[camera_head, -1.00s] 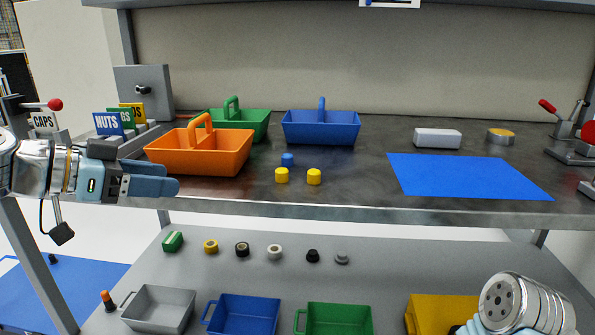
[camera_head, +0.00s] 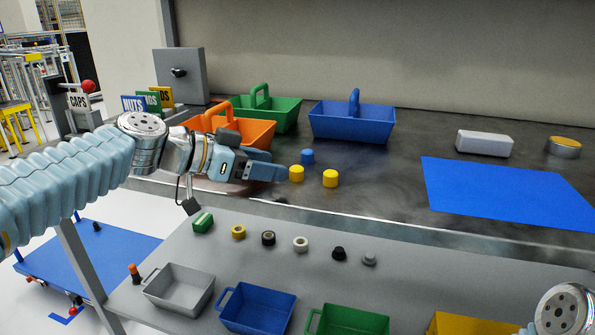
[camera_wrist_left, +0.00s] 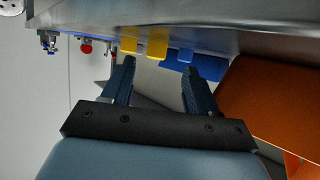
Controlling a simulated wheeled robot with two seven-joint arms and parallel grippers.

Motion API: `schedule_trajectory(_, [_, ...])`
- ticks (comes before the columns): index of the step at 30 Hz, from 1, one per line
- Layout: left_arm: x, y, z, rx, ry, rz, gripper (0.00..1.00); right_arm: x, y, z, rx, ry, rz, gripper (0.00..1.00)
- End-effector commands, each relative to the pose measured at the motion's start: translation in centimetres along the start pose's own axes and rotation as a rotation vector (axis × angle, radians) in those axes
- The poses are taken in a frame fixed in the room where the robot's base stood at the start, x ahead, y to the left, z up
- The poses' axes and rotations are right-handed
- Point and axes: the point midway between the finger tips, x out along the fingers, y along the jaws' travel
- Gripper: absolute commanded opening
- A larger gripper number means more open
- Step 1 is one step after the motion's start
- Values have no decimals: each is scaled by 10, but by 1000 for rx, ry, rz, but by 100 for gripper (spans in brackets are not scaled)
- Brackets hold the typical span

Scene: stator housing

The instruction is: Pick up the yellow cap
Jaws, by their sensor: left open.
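Two yellow caps stand on the dark worktop in the head view, a left one (camera_head: 297,173) and a right one (camera_head: 330,178). A blue cap (camera_head: 307,156) stands just behind them. My left gripper (camera_head: 284,172) reaches in from the left, with its fingertips close beside the left yellow cap. In the left wrist view the gripper (camera_wrist_left: 160,82) is open and empty. Two yellow shapes (camera_wrist_left: 157,49) and a blue one (camera_wrist_left: 185,55) show just beyond its fingers. Only part of my right arm shows at the lower right; its gripper is out of frame.
An orange basket (camera_head: 255,131) stands behind my left gripper, with a green basket (camera_head: 280,115) and a blue basket (camera_head: 352,125) farther back. A blue mat (camera_head: 510,195) lies at right. A shelf below holds bins and several small parts.

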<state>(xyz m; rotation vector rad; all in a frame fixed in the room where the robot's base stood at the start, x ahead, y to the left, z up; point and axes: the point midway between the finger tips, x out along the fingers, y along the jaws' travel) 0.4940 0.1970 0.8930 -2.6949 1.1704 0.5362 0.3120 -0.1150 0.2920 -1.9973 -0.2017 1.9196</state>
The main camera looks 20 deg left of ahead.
Motion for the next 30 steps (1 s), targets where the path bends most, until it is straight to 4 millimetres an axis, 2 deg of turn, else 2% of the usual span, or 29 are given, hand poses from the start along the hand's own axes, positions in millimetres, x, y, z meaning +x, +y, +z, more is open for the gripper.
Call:
schedule_trajectory(9, [45,5,-5,-1,-1,1,59,-11,-8,2,-5,-6,-6,43])
schedule_trajectory(18, [51,5,-4,0,0,0,57,-11,-8,2,-6,-6,-6,43])
schedule_trajectory(27, [51,5,-4,0,0,0,11,-11,-8,2,-6,-6,-6,43])
schedule_trajectory(30, [50,5,-4,0,0,0,0,-11,-8,2,-5,-6,-6,43])
